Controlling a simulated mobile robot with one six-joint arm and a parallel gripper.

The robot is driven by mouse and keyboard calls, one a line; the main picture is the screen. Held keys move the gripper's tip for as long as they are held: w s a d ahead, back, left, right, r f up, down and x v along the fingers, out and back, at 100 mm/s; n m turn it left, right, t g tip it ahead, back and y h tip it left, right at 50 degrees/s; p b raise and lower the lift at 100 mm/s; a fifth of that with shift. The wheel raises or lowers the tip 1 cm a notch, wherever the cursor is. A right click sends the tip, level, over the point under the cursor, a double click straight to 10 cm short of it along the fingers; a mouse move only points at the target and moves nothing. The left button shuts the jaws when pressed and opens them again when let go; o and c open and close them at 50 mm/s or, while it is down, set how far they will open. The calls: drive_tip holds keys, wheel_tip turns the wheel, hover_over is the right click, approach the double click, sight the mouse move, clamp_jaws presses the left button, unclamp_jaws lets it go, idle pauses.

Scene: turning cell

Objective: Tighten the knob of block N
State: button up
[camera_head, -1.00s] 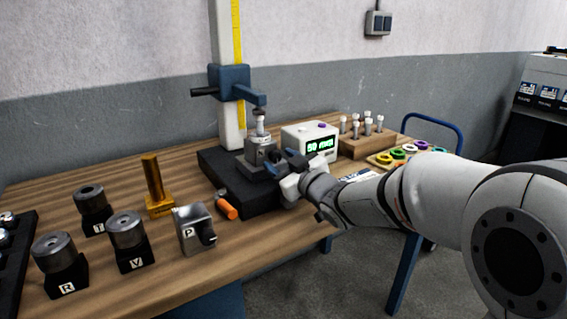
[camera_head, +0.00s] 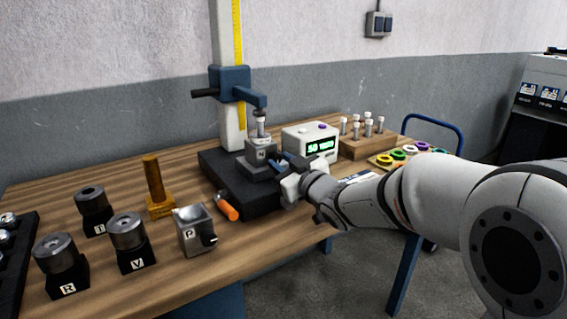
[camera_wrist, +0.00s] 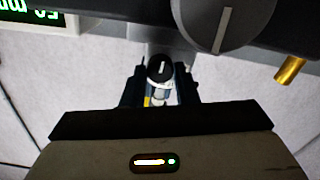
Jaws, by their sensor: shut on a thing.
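Block N (camera_head: 262,157) is a grey block standing on the dark base of the column stand, with a small cylindrical part upright on top. My gripper (camera_head: 284,164) is at the right side of block N. In the wrist view a black round knob (camera_wrist: 160,69) with a white line lies between the fingers of my gripper (camera_wrist: 160,88). The fingers are shut on this knob. The line runs nearly upright in that picture. In the head view the knob is mostly hidden by my gripper.
The stand's blue arm (camera_head: 250,95) hangs above block N. A white display box (camera_head: 310,143) stands just behind my gripper. An orange handle (camera_head: 228,212) lies beside the base. Block P (camera_head: 192,233) and a brass post (camera_head: 156,187) stand to the left. A large grey disc (camera_wrist: 222,18) shows close by.

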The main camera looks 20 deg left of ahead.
drive_tip(key=o, duration=1)
drive_tip(key=shift+s+d, duration=0.1)
drive_tip(key=v, duration=0.7)
drive_tip(key=shift+s+d, duration=0.15)
drive_tip(key=shift+s, duration=0.05)
